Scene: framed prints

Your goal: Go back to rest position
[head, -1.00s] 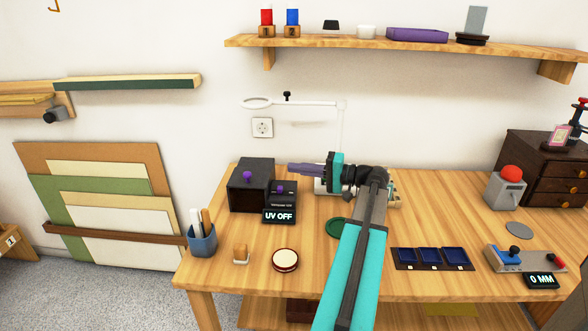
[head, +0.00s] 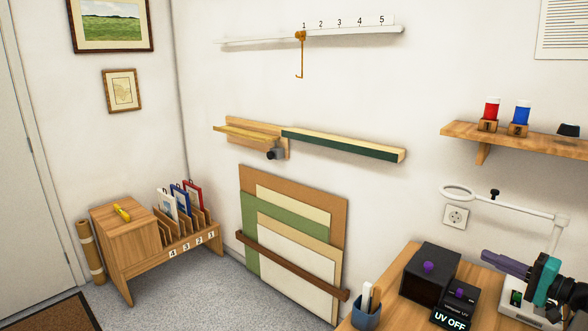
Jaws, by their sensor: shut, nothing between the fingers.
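My gripper (head: 500,263) shows at the right edge of the head view, purple-grey fingers pointing left, with a teal part of my arm behind it. Its fingers are shut with nothing between them. It hovers over the workbench, near the dark box with a purple knob (head: 428,266) and the small unit reading "UV OFF" (head: 456,306). The rest of my arm is cut off by the frame's right edge.
The workbench (head: 393,314) fills the lower right, with a pen cup (head: 367,308) at its left end. A magnifier lamp (head: 510,204) stands behind my gripper. Boards (head: 335,215) lean on the wall. A wooden rack (head: 187,236) stands left; grey floor (head: 205,290) between is clear.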

